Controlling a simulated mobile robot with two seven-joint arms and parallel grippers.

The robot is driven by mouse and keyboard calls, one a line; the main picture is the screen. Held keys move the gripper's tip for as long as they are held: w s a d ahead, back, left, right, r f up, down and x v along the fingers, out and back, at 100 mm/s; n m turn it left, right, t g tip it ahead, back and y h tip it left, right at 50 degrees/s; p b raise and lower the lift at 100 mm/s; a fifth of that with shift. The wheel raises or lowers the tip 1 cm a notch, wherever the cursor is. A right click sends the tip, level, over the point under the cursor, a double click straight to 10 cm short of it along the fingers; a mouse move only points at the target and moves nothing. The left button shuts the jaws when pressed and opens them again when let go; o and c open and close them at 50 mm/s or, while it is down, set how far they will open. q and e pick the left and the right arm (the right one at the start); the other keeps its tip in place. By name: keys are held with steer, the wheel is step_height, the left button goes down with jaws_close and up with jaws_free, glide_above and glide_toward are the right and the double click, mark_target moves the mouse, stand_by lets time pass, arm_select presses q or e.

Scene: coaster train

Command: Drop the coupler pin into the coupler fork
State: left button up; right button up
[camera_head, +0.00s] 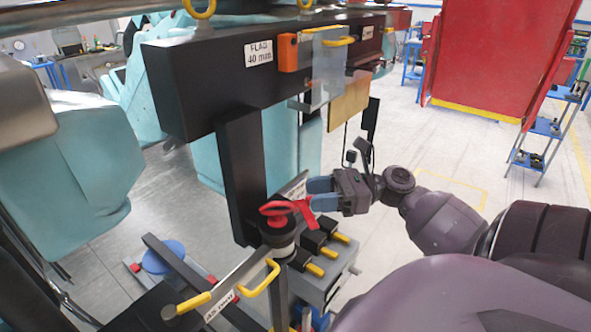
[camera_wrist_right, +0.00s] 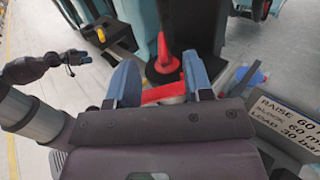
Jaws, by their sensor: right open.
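A red piece with a ring-shaped handle (camera_head: 287,208), which looks like the coupler pin, sits over a dark round part with a pale collar (camera_head: 279,240). In the right wrist view a red bar (camera_wrist_right: 164,93) and a red cone (camera_wrist_right: 162,56) show between the fingers. My right gripper (camera_head: 312,194) reaches in from the right beside the red piece; its blue fingers are apart, on either side of the red bar. I cannot tell whether they touch it. The coupler fork cannot be clearly made out.
A yellow handle (camera_head: 262,280) sits at the front.

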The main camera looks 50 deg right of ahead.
steer(key=shift+v, duration=1.25)
